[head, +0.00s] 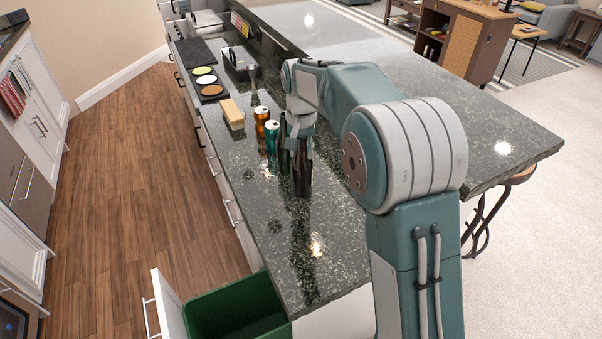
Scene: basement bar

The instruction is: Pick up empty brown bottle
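A dark brown bottle (302,172) stands upright on the dark speckled counter, nearest to me in a small group of drinks. A second dark, greenish bottle (284,152) stands just to its left and behind. My gripper (301,128) is low over the counter at the bottles, pointing down, at the upper part of the brown bottle. Its fingertips are small and partly hidden among the bottle necks. I cannot tell whether it touches or encloses a bottle, or whether the bottles are empty.
An orange-gold can (261,122) and a teal can (272,137) stand left of the bottles. A wooden block (233,114) and a black tray (207,82) with coloured discs lie farther back. A green bin (235,308) sits in an open drawer below. The counter's near end is clear.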

